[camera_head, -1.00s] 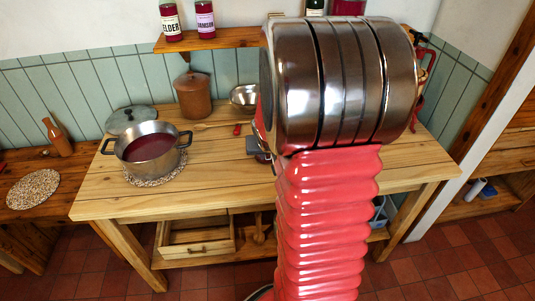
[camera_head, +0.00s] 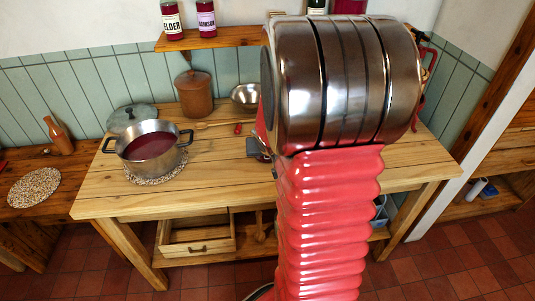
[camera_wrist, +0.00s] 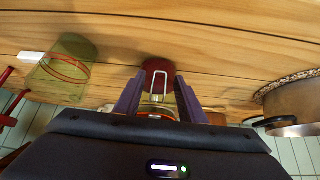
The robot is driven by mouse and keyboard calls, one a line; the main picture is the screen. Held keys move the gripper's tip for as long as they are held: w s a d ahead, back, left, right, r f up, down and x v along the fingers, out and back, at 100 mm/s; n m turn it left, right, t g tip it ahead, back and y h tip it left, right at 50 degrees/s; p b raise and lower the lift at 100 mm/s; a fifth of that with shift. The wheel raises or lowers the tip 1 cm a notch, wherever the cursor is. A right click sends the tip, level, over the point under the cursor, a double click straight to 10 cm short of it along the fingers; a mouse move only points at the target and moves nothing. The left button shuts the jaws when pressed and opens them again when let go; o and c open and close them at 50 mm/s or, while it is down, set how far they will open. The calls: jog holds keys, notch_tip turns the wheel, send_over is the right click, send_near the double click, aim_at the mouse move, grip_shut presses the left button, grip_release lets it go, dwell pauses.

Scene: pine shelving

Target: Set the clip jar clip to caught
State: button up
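The clip jar (camera_wrist: 151,67) shows in the wrist view as a dark red jar with a pale wire clip (camera_wrist: 155,74) at its near side. My gripper (camera_wrist: 159,79) has its two dark fingers apart, one on each side of the jar and the clip. I cannot tell whether either finger touches the jar. Whether the clip is caught is too small to tell.
A pot (camera_head: 151,150) of dark red liquid stands on a mat at the left of the wooden table (camera_head: 215,180). Behind are a brown canister (camera_head: 195,97) and a metal bowl (camera_head: 245,95).

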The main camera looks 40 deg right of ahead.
jog(key=shift+r, duration=0.1)
dwell(0.3)
jog(key=shift+v, duration=6.8)
jog(key=shift+s+a, duration=0.1)
jog(key=s+a+r+n+y, duration=0.1)
jog(key=s+a+r+n, duration=0.1)
jog(key=a, duration=0.6)
jog(key=s+a+r+n+y, duration=0.1)
jog(key=s+a+n+y, duration=0.1)
jog(key=a, duration=0.7)
jog(key=s+a+r+n+y, duration=0.1)
jog(key=s+a+r+n, duration=0.1)
jog(key=s+a, duration=0.4)
jog(key=shift+a+r+n, duration=0.15)
jog(key=shift+a+n, duration=0.25)
jog(key=shift+a, duration=0.35)
jog(key=shift+a+r+n, duration=0.15)
jog(key=shift+a+n, duration=0.25)
jog(key=shift+a, duration=0.35)
jog(key=shift+c, duration=0.9)
